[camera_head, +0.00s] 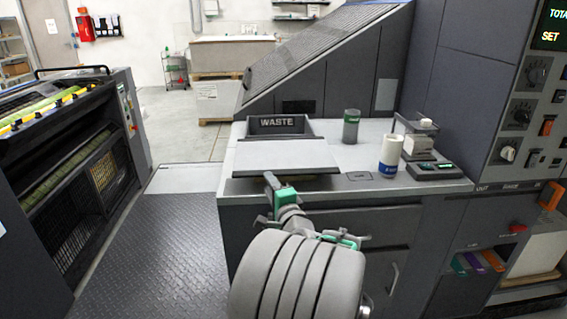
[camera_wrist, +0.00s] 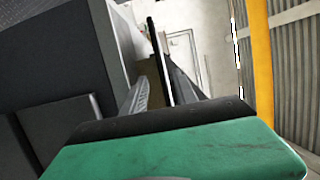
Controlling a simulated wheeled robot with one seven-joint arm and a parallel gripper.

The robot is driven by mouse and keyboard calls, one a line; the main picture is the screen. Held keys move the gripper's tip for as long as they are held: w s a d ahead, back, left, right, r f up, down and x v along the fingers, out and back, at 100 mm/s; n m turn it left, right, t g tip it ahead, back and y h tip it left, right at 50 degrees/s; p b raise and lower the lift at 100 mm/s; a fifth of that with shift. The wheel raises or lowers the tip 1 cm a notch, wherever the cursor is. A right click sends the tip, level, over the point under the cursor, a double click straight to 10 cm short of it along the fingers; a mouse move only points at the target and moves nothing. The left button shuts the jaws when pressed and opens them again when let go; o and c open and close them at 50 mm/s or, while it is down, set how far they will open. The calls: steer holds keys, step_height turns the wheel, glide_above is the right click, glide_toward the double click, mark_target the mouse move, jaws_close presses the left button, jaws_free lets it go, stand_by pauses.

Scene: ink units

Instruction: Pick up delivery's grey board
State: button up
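A flat light grey board (camera_head: 285,155) lies level in front of the WASTE bin, over the counter's near left part. My gripper (camera_head: 272,182) is at its front edge, below and in front of it in the head view. In the tilted wrist view, a thin plate seen edge-on, likely the board (camera_wrist: 158,55), stands between my two grey fingers (camera_wrist: 163,88). A gap shows between the left finger and the plate. The right finger is close to it, and contact cannot be told. The wrist view's lower part is filled by my green gripper part.
The counter (camera_head: 345,178) also carries a dark grey canister (camera_head: 351,127), a white-and-blue canister (camera_head: 390,155) and a small device (camera_head: 420,148). The WASTE bin (camera_head: 278,124) is behind the board. A large machine (camera_head: 75,160) stands left, with clear tread-plate floor (camera_head: 150,240) between.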

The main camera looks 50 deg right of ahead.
mark_target(261, 172)
steer(key=x, duration=0.7)
steer(key=shift+a+r+p, duration=0.1)
steer(key=shift+p, duration=0.2)
jaws_close()
